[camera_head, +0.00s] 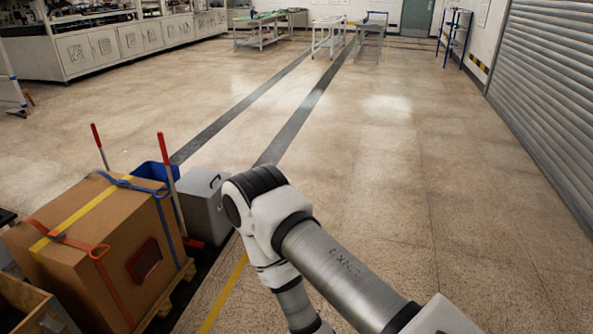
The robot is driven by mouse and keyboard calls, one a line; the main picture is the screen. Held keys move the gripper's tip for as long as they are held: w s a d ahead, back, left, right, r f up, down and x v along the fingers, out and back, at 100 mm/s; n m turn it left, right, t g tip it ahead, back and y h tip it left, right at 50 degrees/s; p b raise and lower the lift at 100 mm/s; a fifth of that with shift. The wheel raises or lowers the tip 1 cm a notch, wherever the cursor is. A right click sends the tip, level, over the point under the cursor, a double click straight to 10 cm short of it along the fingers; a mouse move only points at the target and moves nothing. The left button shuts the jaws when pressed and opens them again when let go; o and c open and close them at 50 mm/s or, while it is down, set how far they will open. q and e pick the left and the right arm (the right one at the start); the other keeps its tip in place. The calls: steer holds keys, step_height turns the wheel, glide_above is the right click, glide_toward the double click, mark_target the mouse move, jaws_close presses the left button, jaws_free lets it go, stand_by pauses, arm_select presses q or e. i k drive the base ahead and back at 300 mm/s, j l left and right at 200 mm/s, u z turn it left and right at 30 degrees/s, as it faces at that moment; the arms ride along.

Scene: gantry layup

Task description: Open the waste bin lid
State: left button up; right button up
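A grey metal box-shaped bin (201,212) stands on the floor just right of the strapped cardboard box, with a dark handle (215,181) at its top. Its top looks closed, and my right arm hides part of its right side. A blue open container (152,171) shows behind the cardboard box, mostly hidden. I cannot tell for certain which of the two is the waste bin. My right arm comes in from the lower right and bends down close to the grey bin in the picture. Its gripper is below the frame. My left gripper is not in view.
A large cardboard box (108,232) with yellow, blue and orange straps sits on a pallet, with red-handled poles (168,165) beside it. A wooden crate (40,312) is at lower left. Open floor (400,160) lies ahead and right, up to a roller shutter (550,75).

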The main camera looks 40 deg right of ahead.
mark_target(202, 183)
steer(key=z, duration=0.7)
steer(key=i+l+z, duration=0.1)
steer(key=i+z, duration=0.35)
steer(key=i, duration=3.25)
